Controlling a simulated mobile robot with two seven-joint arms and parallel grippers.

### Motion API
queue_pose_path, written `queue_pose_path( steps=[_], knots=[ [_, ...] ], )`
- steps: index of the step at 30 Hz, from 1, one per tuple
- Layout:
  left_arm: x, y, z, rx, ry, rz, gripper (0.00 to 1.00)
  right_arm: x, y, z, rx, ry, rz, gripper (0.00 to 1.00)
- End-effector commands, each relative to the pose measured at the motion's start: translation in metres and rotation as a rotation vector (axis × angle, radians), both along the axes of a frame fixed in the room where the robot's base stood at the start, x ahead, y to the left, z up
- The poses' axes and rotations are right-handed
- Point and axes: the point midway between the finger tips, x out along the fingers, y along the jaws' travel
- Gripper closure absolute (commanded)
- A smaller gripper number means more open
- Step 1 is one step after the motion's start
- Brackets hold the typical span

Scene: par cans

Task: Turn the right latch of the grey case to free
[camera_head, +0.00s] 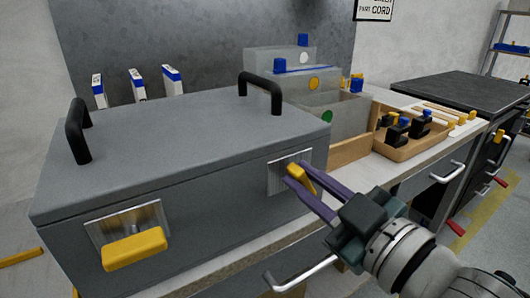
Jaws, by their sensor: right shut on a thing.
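The grey case (190,150) stands on the bench with its lid down and two black handles on top. Its right latch has a ribbed metal plate (277,178) on the front face and a yellow lever (300,178). My right gripper (298,180) comes in from the lower right, with its purple fingers closed on the yellow lever. The fingers hide part of the lever. The left latch has a similar plate and a yellow lever (135,249) that lies level across it. My left gripper is not in view.
A wooden tray (385,152) with black and blue parts lies on the bench to the right. Clear boxes (283,62) stand behind the case. A drawer handle (300,273) juts out below the bench edge, near my right arm.

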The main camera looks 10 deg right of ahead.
Motion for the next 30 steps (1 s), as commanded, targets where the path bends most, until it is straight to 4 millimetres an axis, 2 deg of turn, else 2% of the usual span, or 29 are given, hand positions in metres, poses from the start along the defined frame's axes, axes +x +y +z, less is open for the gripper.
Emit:
queue_pose_path(
  steps=[21, 30],
  knots=[
    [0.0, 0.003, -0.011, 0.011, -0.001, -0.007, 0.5, -0.003, 0.007, -0.009, -0.638, -0.233, 0.0, 1.0],
    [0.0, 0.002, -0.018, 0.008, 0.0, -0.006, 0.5, -0.003, 0.008, -0.012, -0.854, -0.312, -0.001, 1.0]
  ],
)
